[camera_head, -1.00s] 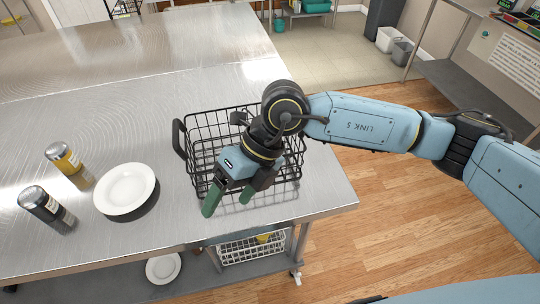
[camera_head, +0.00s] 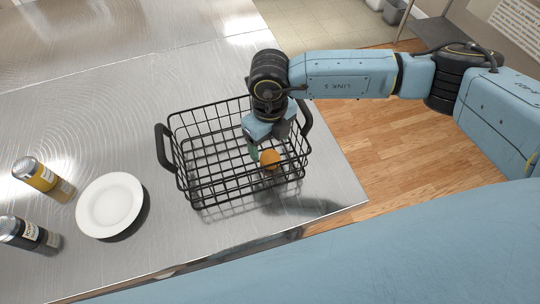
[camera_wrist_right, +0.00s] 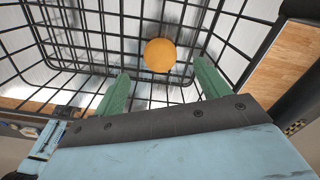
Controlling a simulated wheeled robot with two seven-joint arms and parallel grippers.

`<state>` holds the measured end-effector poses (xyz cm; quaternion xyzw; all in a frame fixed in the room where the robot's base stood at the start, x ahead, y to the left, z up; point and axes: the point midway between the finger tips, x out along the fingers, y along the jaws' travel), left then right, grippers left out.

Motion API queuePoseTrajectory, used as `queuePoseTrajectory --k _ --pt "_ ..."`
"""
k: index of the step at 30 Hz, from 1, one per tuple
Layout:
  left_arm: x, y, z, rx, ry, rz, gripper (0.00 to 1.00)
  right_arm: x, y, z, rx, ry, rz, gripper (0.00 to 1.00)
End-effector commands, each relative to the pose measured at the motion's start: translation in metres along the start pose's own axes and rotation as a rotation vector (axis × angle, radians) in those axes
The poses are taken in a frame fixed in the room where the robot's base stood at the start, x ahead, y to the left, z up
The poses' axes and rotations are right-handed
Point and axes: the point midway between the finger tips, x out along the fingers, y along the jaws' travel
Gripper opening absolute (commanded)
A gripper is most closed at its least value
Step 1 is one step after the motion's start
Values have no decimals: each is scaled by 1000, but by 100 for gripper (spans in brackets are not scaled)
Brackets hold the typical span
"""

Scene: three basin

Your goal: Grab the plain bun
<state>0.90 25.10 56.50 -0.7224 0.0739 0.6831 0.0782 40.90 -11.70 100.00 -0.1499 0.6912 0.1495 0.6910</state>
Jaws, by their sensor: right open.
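A round orange-brown bun (camera_head: 270,159) lies inside the black wire basket (camera_head: 190,205), towards its right side in the head view. In the right wrist view the plain bun (camera_wrist_right: 160,54) shows whole, just beyond the fingertips. My right gripper (camera_head: 261,151) reaches down into the basket beside the bun. Its green fingers are apart; in the wrist view the gripper (camera_wrist_right: 161,70) has one finger on either side of the bun's line, with nothing held. Whether a finger touches the bun cannot be told. My left gripper is not in view.
The basket's wire walls and two raised handles surround the gripper. The table's right edge is near the basket.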

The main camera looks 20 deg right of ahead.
Motion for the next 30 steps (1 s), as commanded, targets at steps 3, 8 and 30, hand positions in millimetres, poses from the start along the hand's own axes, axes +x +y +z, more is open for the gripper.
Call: queuePoseTrajectory --k 3,8,30 --pt "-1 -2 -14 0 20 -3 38 7 0 0 -1 1 -1 75" --pt "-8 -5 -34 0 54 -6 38 27 0 -2 1 3 0 75" --pt "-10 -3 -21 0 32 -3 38 57 0 -2 0 0 0 41"
